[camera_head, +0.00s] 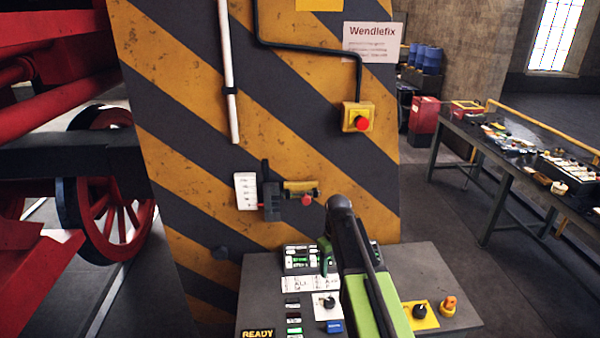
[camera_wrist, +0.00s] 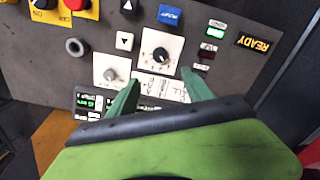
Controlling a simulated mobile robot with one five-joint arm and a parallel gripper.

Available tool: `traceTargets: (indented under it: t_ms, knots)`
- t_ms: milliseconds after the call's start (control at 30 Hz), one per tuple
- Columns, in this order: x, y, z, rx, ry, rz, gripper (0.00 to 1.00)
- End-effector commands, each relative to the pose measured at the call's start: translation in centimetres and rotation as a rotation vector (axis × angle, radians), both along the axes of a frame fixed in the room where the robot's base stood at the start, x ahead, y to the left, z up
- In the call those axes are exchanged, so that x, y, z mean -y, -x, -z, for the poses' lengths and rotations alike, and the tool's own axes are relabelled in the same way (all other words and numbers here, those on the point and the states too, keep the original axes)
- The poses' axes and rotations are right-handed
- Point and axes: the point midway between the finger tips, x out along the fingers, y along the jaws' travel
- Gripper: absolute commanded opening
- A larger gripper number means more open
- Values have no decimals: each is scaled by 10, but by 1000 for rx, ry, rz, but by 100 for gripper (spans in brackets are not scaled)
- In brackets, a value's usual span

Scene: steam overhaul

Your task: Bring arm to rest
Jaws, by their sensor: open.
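My arm reaches over a grey control panel (camera_head: 430,270) in front of a black-and-yellow striped pillar (camera_head: 290,130). My gripper (camera_head: 325,252) is partly hidden behind my arm in the head view. In the wrist view my gripper (camera_wrist: 160,77) shows two green fingers spread apart with nothing held between them. The panel (camera_wrist: 40,65) lies beyond the fingers. A black rotary knob (camera_wrist: 160,54) on a white plate is seen just past the fingertips, with a smaller grey knob (camera_wrist: 110,73) near the left finger. I cannot tell whether the fingers touch the panel.
The panel bears a blue button (camera_head: 334,326), a READY sign (camera_head: 258,334) and an orange knob (camera_head: 448,303). The pillar carries a red emergency button (camera_head: 361,123) and a lever mechanism (camera_head: 272,198). A red wheel (camera_head: 112,210) stands left. A cluttered workbench (camera_head: 510,165) stands right, with open floor between.

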Motion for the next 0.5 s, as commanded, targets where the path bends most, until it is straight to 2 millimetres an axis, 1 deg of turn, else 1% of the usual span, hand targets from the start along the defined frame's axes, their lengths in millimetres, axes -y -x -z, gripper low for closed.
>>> traceTargets:
  t_ms: [33,67,133,167,200,267,300,333,400,500]
  knots:
    - [0,0,20,0,0,0,59]
    - [-1,1,31,0,0,-1,59]
    - [-1,16,61,0,0,-2,59]
    - [-2,26,75,0,0,0,59]
    - [-2,42,92,0,0,9,59]
    - [-3,68,115,0,0,51,59]
    - [-3,86,129,0,0,92,59]
    - [-3,99,136,0,0,128,59]
    - [-3,124,143,0,0,213,59]
    - [-3,148,136,0,0,335,59]
